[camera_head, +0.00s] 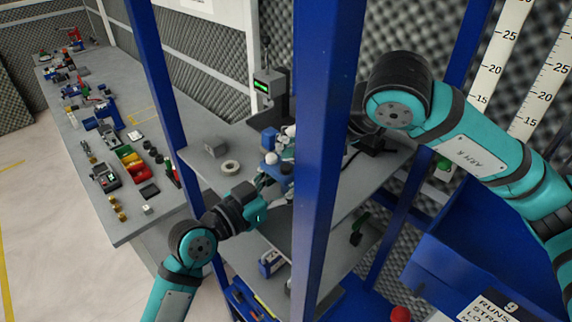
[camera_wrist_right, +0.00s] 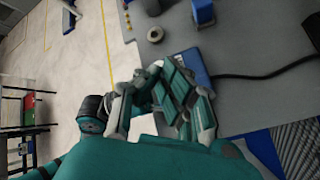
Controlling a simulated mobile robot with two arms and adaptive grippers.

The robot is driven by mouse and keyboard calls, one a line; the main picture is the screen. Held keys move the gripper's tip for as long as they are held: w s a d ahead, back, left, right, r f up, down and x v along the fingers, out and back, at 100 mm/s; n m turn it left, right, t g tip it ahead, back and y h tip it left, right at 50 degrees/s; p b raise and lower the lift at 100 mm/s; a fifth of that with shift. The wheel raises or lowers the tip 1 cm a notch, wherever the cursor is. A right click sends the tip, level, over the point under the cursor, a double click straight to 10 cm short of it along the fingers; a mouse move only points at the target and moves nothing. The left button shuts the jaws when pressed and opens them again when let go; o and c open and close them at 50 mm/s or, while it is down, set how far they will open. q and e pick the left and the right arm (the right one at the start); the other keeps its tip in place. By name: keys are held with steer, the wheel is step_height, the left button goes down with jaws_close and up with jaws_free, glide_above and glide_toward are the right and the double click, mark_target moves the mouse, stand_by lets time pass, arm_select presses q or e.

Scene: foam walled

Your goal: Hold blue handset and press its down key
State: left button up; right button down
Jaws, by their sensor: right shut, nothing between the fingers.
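The blue handset (camera_head: 283,178) shows only in part in the head view, just left of the blue post, at the end of my left arm. In the right wrist view a blue body (camera_wrist_right: 192,64) shows behind the fingers of my right gripper (camera_wrist_right: 184,92); its keys are hidden. My right gripper (camera_head: 286,148) is shut and empty, close above the handset, partly behind the post. I cannot tell whether it touches the handset. My left gripper (camera_head: 264,184) is at the handset's left side; its fingers are too small and covered to tell whether they are closed on it.
A blue post (camera_head: 325,150) stands in front of the grey shelf (camera_head: 200,165). A long bench (camera_head: 128,225) with several small items is at left. A black cable (camera_wrist_right: 265,72) runs across the shelf.

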steer(key=shift+f, duration=0.2)
steer(key=shift+f, duration=0.25)
